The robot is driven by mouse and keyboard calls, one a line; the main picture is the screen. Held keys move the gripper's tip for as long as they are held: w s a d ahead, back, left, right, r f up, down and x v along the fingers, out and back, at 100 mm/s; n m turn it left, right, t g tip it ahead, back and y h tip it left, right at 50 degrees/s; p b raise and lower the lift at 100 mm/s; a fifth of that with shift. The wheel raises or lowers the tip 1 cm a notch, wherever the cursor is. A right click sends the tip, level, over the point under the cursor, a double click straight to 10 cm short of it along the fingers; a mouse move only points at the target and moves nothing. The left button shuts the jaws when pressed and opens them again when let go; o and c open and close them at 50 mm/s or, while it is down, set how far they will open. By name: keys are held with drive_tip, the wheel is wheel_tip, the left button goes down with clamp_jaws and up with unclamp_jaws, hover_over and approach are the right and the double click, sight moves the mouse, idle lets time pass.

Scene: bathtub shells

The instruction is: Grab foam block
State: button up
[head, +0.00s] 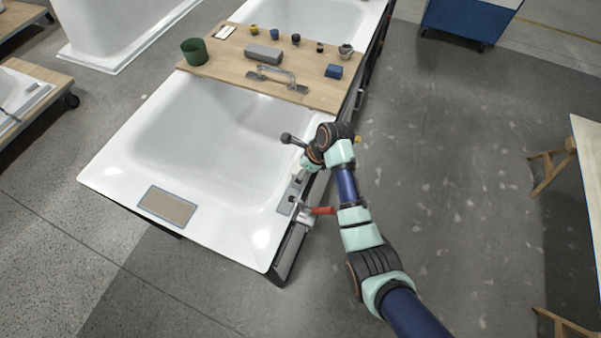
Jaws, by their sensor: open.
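Two block-shaped items lie on the wooden board (215,72) across the tubs in the head view. One is a small blue block (333,71) near the board's right end. The other is a longer grey block (263,54) near the middle. I cannot tell for sure which is foam. My gripper (299,171) is over the right rim of the near tub, well short of the board and apart from both blocks. It is open and appears empty, but its fingers are small and partly hidden by my wrist.
A trowel-like tool (277,80) lies on the board's near edge. A green cup (194,51) stands at its left end, with several small pots and knobs behind. A red-handled clamp (321,210) sits on the near tub's rim (220,245).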

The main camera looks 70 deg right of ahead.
drive_tip(key=c, duration=1.2)
wheel_tip(320, 180, up, 20)
drive_tip(key=p, duration=0.6)
drive_tip(key=shift+c, duration=0.2)
